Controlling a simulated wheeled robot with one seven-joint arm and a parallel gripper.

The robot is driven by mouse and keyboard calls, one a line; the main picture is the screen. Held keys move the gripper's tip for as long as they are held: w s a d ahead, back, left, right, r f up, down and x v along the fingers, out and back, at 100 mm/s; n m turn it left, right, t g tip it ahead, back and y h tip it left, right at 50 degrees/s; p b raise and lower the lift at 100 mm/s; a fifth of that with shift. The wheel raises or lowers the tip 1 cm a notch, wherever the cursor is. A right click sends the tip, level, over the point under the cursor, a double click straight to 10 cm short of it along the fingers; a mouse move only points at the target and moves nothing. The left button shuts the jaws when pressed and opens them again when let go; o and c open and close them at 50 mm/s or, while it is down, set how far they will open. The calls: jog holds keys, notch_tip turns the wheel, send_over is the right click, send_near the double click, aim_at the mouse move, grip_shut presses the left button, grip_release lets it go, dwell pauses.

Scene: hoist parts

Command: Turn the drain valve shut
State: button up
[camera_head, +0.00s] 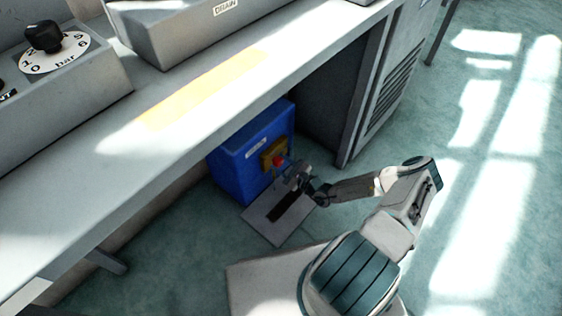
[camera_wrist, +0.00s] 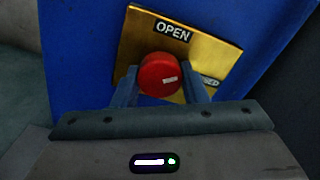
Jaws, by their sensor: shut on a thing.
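The drain valve is a round red knob (camera_wrist: 159,75) with a small pale mark on its face. It stands in front of a brass plate (camera_wrist: 205,52) on a blue box (camera_head: 233,172). The plate reads OPEN at its top; a second label at the right is partly hidden by my gripper. In the head view the knob (camera_head: 278,161) shows small on the box's front, under the bench. My gripper (camera_wrist: 160,88) is shut on the knob, one finger on its left and one on its right. In the head view my gripper (camera_head: 287,170) reaches the box from the right.
The bench top (camera_head: 190,105) overhangs the box. A grey cabinet with vents (camera_head: 385,95) stands to the right. The floor (camera_head: 480,200) at the right is clear.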

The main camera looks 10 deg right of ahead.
jog(key=m+p, duration=0.1)
jog(key=m, duration=0.2)
jog(key=shift+s+m, duration=0.1)
jog(key=shift+m, duration=0.2)
jog(key=shift+f+m, duration=0.1)
jog(key=shift+m, duration=1.7)
jog(key=o, duration=1)
